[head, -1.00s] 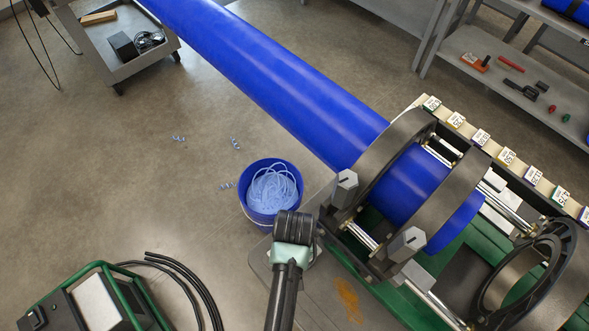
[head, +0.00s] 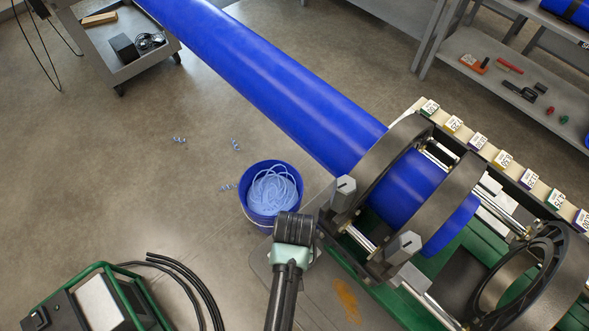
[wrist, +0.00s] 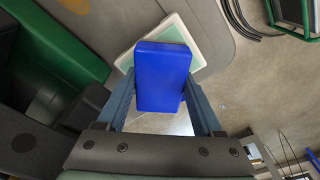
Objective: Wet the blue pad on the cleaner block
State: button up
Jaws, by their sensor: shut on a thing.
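In the wrist view, the cleaner block with its blue pad (wrist: 163,76) sits between the two fingers of my gripper (wrist: 158,92), which is shut on it. A broad blue face is turned towards the wrist camera. Beyond the block is a white tray with a pale green inside (wrist: 200,42), partly hidden by the block. I cannot tell whether the block touches the tray or whether the pad is wet. In the head view, my arm's dark end covers the fingers, block and tray.
The clamp rings (head: 455,190) hold a long blue pipe (head: 260,70) at right. A blue bucket of shavings (head: 262,215) stands beyond my arm. An orange stain (head: 346,298) marks the grey plate (head: 315,290). A green-framed machine (head: 100,305) is at lower left. Open floor lies left.

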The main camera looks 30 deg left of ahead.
jog(key=shift+r+p, duration=2.7)
jog(key=shift+r, duration=0.2)
jog(key=shift+f, duration=0.1)
